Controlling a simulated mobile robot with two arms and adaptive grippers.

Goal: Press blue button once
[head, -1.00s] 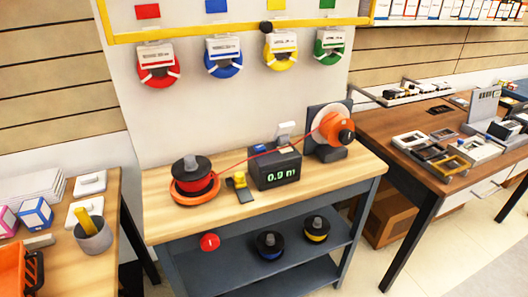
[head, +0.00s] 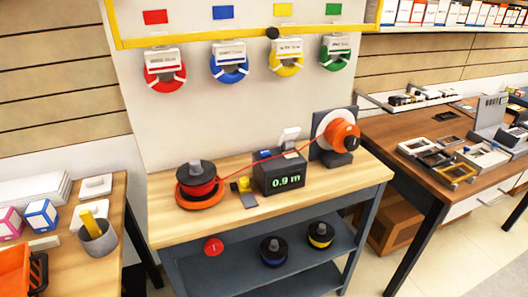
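A small blue button (head: 264,154) sits on top of the dark measuring box (head: 282,175), at its left side. The box stands on the wooden workbench (head: 222,228) and its green display reads 0.9 m. A red wire (head: 246,172) runs from the red spool (head: 197,178) on the left, past the box, to the orange and white reel (head: 341,133) on the right. Neither of my grippers is in the head view.
A yellow and black tool (head: 245,189) lies left of the box. Several coloured coils hang from the yellow rail (head: 200,38). Side tables stand left and right. The bench front is clear.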

